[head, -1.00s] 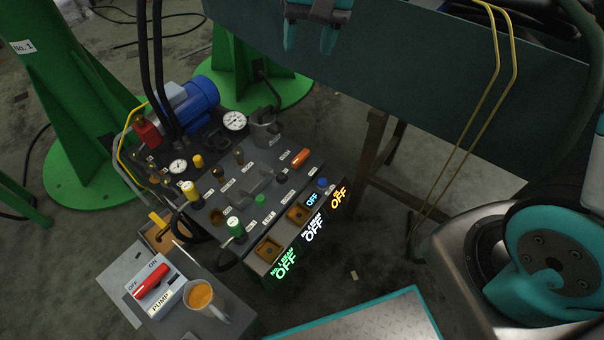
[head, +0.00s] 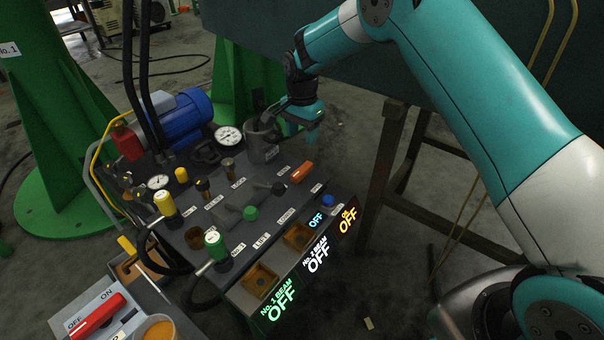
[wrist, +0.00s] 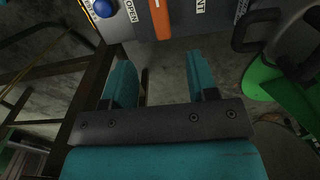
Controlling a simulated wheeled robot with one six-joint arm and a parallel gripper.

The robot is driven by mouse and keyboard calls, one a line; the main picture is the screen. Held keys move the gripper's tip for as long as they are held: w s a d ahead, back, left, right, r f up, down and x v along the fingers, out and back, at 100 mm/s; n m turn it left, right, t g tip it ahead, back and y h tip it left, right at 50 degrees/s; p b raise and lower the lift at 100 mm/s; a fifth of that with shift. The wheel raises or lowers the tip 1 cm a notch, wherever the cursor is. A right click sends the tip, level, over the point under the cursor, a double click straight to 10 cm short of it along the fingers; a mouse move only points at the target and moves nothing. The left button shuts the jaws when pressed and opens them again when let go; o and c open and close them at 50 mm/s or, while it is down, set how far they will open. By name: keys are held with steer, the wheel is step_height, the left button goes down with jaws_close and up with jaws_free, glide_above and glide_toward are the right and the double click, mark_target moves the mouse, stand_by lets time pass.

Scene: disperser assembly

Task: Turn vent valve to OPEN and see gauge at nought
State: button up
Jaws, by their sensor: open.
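The vent valve's orange lever (head: 302,172) lies at the panel's back right edge. In the wrist view the orange lever (wrist: 160,18) is at the top, beside an OPEN label (wrist: 131,10) and a partly cut-off label ending in "ENT" (wrist: 201,5). My gripper (head: 313,138) hangs beyond the panel's back edge, near the lever but apart from it. In the wrist view my gripper (wrist: 160,78) is open and empty over the floor. A large white dial gauge (head: 228,137) stands at the panel's back; its needle is too small to read. Which gauge is meant, I cannot tell.
A smaller gauge (head: 158,182) sits at the panel's left. A grey cup-shaped part (head: 262,140) stands near my gripper. A blue knob (head: 328,200) is right of the lever. Lit OFF signs (head: 318,255) line the front. A wooden trestle (head: 385,150) stands at right.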

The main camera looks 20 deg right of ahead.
mark_target(302, 169)
step_height(302, 169, down, 12)
steer(key=b, duration=0.4)
steer(key=shift+f, duration=0.15)
steer(key=shift+c, duration=0.2)
steer(key=c, duration=0.9)
